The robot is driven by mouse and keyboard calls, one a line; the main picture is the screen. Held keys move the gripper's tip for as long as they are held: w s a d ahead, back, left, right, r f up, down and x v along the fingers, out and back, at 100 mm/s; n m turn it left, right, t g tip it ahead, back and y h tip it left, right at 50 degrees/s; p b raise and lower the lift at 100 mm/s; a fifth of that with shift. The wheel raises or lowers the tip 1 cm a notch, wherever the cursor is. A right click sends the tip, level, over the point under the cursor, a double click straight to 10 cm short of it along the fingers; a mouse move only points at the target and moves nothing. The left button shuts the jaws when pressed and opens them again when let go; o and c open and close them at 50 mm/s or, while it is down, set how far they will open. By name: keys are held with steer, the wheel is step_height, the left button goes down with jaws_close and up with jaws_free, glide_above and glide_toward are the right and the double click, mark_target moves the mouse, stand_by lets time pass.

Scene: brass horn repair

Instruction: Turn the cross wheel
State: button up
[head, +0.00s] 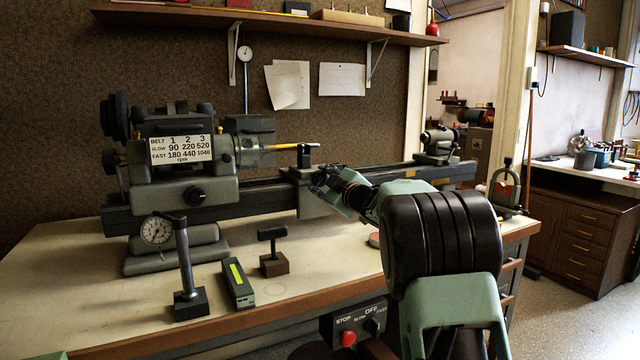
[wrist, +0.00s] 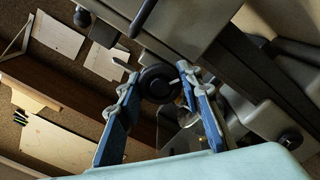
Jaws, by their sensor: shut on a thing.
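The cross wheel (wrist: 157,85) is a small dark round handwheel in the middle of the wrist view. The blue fingers of my gripper (wrist: 156,78) are on either side of it, shut on its rim. In the head view my gripper (head: 327,181) is at the front of the lathe's carriage (head: 312,203), and the wheel cannot be made out there behind it. I cannot tell the wheel's angle.
The lathe bed (head: 250,200) runs across the bench (head: 110,285), with the headstock (head: 190,180) left and tailstock (head: 438,146) right. A dial gauge stand (head: 185,265), a green box (head: 238,284) and a tool on a wooden block (head: 274,264) stand in front.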

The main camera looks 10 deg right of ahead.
steer(key=n+b, duration=0.1)
steer(key=n, duration=0.2)
steer(key=shift+f+n, duration=0.1)
steer(key=shift+n, duration=0.3)
steer(key=n+b, duration=0.2)
steer(key=n, duration=0.1)
steer(key=shift+n, duration=0.3)
steer(key=n+b, duration=0.3)
steer(key=n, duration=0.2)
steer(key=shift+n, duration=0.4)
steer(key=o, duration=1.2)
steer(key=shift+c, duration=0.2)
steer(key=v, duration=1.2)
